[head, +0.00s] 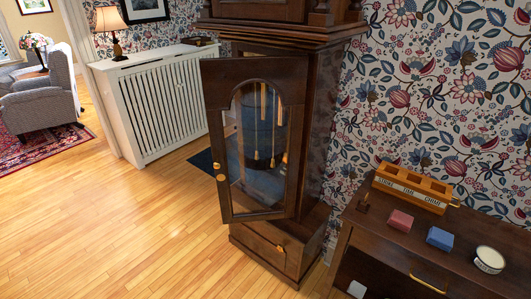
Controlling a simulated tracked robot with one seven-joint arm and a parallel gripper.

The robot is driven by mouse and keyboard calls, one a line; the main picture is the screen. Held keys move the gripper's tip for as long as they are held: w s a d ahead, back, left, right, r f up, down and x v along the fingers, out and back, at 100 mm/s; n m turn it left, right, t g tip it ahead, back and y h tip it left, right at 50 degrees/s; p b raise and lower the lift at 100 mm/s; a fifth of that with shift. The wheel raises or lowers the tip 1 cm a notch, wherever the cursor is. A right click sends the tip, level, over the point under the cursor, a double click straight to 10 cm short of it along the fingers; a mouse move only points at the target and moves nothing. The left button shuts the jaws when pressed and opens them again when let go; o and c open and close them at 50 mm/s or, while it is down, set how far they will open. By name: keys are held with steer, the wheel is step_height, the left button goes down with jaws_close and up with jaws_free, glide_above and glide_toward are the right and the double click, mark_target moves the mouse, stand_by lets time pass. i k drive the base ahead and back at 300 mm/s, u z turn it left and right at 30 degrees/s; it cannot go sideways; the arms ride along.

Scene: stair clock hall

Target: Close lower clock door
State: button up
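The lower clock door (213,120) is a dark wooden frame with an arched glass pane, on a tall dark wooden clock (318,110). The door stands open, swung out from the case, with its free edge at the left. A brass knob (221,178) and another small brass fitting (216,166) sit on that left edge. Thin brass rods or weights (255,158) show through the glass. Part of the case opening shows above the door; the rest is behind it. My gripper is not in view.
A dark side table (353,240) at the right holds a wooden rack labelled STRIKE, TIME, CHIME (412,187), a red block (400,220), a blue block (440,238) and a round tin (489,260). A white radiator cover (155,105) stands behind left. The wooden floor (120,220) at left is clear.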

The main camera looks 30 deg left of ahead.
mark_target(221, 77)
steer(key=z, duration=0.9)
steer(key=k, duration=2.1)
steer(key=u, duration=1.3)
steer(key=i, duration=1)
steer(key=z, duration=0.05)
